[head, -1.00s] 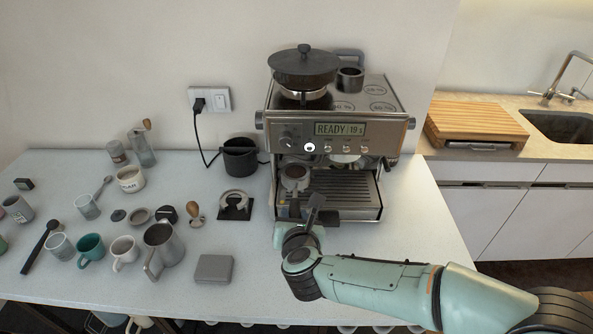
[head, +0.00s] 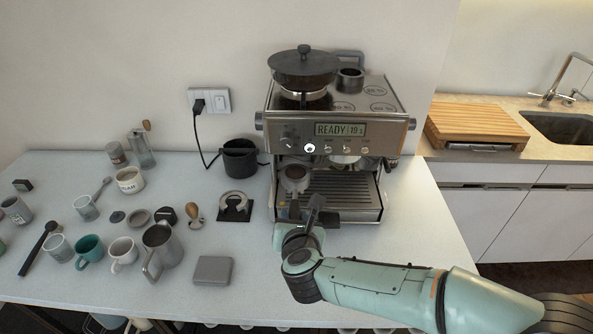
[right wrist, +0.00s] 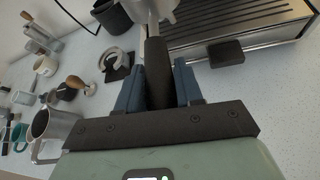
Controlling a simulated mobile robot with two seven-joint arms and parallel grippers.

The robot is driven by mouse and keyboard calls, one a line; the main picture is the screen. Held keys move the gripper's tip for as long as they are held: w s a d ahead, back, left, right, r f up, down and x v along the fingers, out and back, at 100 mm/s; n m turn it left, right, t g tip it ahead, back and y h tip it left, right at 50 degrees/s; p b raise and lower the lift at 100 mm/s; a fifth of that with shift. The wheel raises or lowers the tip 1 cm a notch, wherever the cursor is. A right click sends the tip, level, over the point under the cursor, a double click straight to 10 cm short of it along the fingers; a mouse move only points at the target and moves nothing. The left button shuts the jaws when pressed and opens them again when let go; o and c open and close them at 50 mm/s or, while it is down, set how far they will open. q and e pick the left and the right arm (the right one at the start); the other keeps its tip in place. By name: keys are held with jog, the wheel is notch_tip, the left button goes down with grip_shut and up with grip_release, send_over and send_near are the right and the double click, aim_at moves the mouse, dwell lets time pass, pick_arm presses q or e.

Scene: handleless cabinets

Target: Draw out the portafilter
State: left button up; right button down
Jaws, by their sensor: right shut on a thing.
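The portafilter (head: 296,179) is at the left front of the espresso machine (head: 338,115), with dark coffee in its basket. Its dark handle points toward me and shows in the right wrist view (right wrist: 157,72). My right gripper (head: 304,212) is shut on the handle, one blue finger on each side of it in the right wrist view (right wrist: 157,88). The basket sits below the grinder side of the machine; whether it still touches a fork there is hidden. My left gripper is not in view.
A tamper (head: 194,213), a ring-shaped stand (head: 234,206) and a black knock box (head: 240,158) stand left of the machine. A steel milk jug (head: 161,248) and a grey box (head: 213,270) are nearer.

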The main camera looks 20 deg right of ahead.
jog(key=shift+s+a+r, duration=0.1)
jog(key=shift+r, duration=0.05)
jog(key=shift+s+a+b, duration=0.35)
jog(key=shift+s+a, duration=0.05)
jog(key=shift+s, duration=0.45)
jog(key=shift+s+a+b, duration=0.3)
jog(key=shift+s+a, duration=0.1)
jog(key=shift+s, duration=0.45)
